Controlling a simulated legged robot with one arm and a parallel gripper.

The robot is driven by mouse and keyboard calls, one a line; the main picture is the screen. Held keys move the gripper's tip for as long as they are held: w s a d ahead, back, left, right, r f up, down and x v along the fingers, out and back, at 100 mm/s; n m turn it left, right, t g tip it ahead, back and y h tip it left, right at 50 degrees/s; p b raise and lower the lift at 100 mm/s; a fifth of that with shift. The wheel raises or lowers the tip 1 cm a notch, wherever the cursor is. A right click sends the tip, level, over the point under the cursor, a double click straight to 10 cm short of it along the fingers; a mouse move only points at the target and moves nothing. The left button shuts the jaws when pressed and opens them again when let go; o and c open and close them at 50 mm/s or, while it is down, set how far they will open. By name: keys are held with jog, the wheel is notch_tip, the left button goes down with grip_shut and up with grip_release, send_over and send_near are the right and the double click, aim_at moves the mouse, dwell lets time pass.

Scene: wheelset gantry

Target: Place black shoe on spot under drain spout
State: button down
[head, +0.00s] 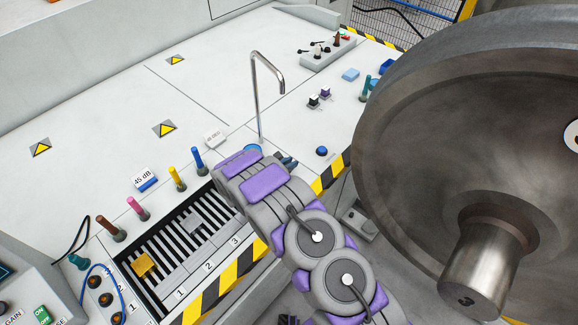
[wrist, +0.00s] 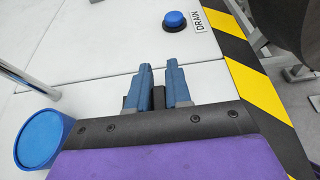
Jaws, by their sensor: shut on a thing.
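My gripper (wrist: 163,82) has two blue fingers that stand a short way apart, with a small dark block between them. This block, which I take for the black shoe (wrist: 158,98), is mostly hidden behind the wrist housing. In the head view my gripper (head: 286,161) is low over the bench, just right of the spout's foot, partly hidden by my arm. The drain spout (head: 256,88) is a thin, upright metal pipe with a bent top. A round blue piece (head: 253,148) shows near its foot; it also shows in the wrist view (wrist: 40,137), left of my gripper.
A blue button (head: 322,151) with a DRAIN label (wrist: 198,19) lies close by. Two small blocks (head: 319,97) stand beyond it. A large steel wheel (head: 450,140) fills the right side. Coloured pegs and a slotted rack (head: 190,240) are at left.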

jog(key=shift+d+f, duration=0.15)
jog(key=shift+f, duration=0.2)
jog(key=shift+d+r, duration=0.1)
jog(key=shift+d, duration=0.1)
jog(key=c, duration=1.1)
grip_release()
jog(key=shift+a, duration=0.25)
jog(key=shift+o, duration=0.2)
jog(key=shift+d, duration=0.1)
jog(key=p+v, duration=0.2)
jog(key=v, duration=1)
jog(key=shift+d+r+p, duration=0.1)
jog(key=shift+p, duration=0.25)
